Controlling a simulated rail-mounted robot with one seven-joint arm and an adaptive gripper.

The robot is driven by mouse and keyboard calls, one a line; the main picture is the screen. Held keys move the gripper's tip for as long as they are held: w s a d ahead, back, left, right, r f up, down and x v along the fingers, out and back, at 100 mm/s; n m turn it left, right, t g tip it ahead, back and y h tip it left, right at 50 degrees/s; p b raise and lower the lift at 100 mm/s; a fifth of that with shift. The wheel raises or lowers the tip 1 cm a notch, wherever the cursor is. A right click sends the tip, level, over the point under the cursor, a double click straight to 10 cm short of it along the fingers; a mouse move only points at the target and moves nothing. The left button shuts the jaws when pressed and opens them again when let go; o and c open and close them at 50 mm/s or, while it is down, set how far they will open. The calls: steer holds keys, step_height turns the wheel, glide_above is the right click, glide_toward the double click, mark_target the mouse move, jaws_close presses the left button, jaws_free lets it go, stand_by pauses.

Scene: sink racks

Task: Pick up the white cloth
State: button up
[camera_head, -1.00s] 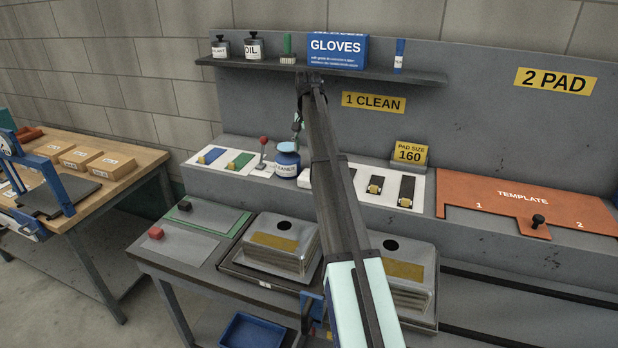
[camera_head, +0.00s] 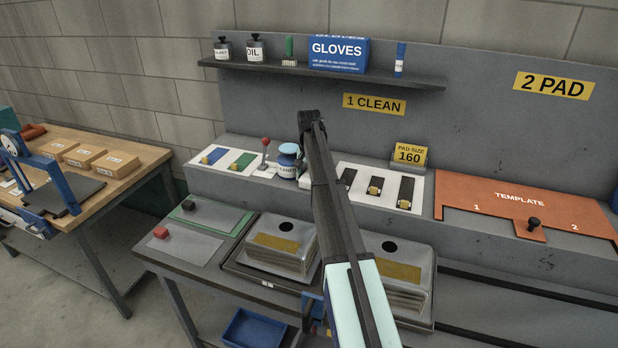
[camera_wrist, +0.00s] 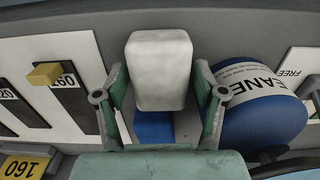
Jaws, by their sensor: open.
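The white cloth (camera_wrist: 158,68) is a folded, rounded block in the middle of the wrist view. A sliver of it shows in the head view (camera_head: 304,183), just left of my arm, which hides the rest. My gripper (camera_wrist: 160,84) is open, with one green finger on each side of the cloth. I cannot tell whether the fingers touch it. A blue surface (camera_wrist: 153,128) shows at the cloth's near end, between the fingers. In the head view my gripper is hidden behind the arm.
The blue cleaner bottle (camera_wrist: 262,108) stands close beside the right finger; it also shows in the head view (camera_head: 288,162). Dark slots with a yellow block (camera_wrist: 44,74) lie to the left.

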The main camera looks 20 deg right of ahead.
mark_target(308, 175)
steer(key=shift+f, duration=0.2)
steer(key=c, duration=0.8)
steer(key=shift+r, duration=0.1)
steer(key=shift+r+b, duration=2.5)
steer(key=shift+r, duration=7.45)
steer(key=shift+a, duration=0.1)
